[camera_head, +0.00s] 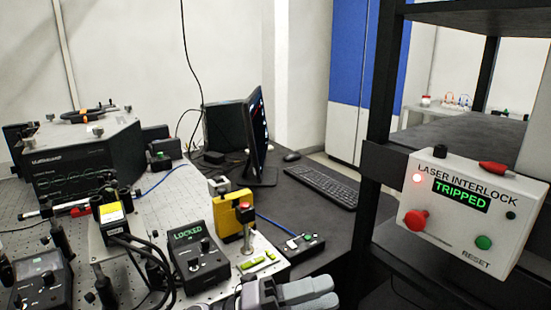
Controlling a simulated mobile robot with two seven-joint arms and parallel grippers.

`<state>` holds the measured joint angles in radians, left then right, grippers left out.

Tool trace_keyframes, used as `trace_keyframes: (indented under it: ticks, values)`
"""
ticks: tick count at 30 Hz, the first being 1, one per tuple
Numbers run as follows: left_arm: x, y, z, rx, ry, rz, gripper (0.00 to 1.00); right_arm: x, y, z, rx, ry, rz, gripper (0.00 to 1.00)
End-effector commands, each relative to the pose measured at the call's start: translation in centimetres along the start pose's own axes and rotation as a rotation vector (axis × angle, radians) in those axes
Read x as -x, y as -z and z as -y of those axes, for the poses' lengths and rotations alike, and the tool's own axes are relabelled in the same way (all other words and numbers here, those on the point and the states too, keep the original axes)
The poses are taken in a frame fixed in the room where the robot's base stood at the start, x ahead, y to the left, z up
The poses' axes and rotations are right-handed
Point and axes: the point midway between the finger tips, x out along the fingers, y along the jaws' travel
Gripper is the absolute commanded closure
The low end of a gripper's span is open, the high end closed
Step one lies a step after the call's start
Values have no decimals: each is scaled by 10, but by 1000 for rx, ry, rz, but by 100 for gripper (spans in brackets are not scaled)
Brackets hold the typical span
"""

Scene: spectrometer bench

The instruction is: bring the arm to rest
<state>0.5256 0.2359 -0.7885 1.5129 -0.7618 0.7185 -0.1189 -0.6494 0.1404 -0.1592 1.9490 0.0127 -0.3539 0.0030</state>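My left gripper (333,291) is at the bottom edge of the head view, in front of the optical bench's near right corner. Its two light grey fingers point right and lie side by side with no clear gap, so it looks shut. Nothing shows between the fingers. The rest of the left arm is mostly cut off by the picture's lower edge. My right gripper is not in view.
A laser interlock box (471,213) reading TRIPPED hangs on a dark rack (377,130) at right. A controller (198,256) reading LOCKED, a yellow-and-red mount (233,213) and a switch box (300,247) stand near the gripper. A keyboard (323,185) and monitor (258,135) are behind.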

Motion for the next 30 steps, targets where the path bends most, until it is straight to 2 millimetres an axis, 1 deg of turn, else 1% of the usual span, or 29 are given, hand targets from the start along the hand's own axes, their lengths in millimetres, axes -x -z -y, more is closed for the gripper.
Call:
trace_keyframes:
  ticks: [1, 5, 8, 11, 12, 14, 15, 17, 18, 20, 21, 23, 24, 27, 30]
  values:
    - [9, -3, -2, 78, 47, 85, 67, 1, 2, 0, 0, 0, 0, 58]
    - [38, -18, -10, 265, 148, 305, 67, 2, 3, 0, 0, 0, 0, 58]
    - [68, -27, -23, 413, 211, 477, 67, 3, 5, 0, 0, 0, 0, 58]
    - [105, -31, -42, 566, 264, 655, 67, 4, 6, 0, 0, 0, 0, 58]
    - [121, -30, -52, 627, 283, 727, 67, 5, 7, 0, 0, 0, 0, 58]
    - [146, -27, -66, 721, 307, 835, 67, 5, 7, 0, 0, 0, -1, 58]
    - [164, -23, -77, 784, 321, 907, 67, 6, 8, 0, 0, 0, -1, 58]
    - [190, -15, -94, 876, 339, 1014, 67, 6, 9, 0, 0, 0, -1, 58]
    - [208, -7, -105, 937, 349, 1086, 67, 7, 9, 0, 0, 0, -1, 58]
    - [235, 7, -121, 1029, 362, 1192, 67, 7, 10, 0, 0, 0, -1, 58]
    - [252, 19, -132, 1089, 367, 1262, 67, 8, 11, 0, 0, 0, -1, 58]
    - [277, 38, -146, 1172, 374, 1360, 67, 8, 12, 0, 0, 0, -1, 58]
    - [291, 51, -155, 1224, 377, 1420, 67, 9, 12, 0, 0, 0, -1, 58]
    - [320, 81, -171, 1330, 380, 1545, 67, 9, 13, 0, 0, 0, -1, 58]
    - [339, 104, -180, 1401, 380, 1627, 67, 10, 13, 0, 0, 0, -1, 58]
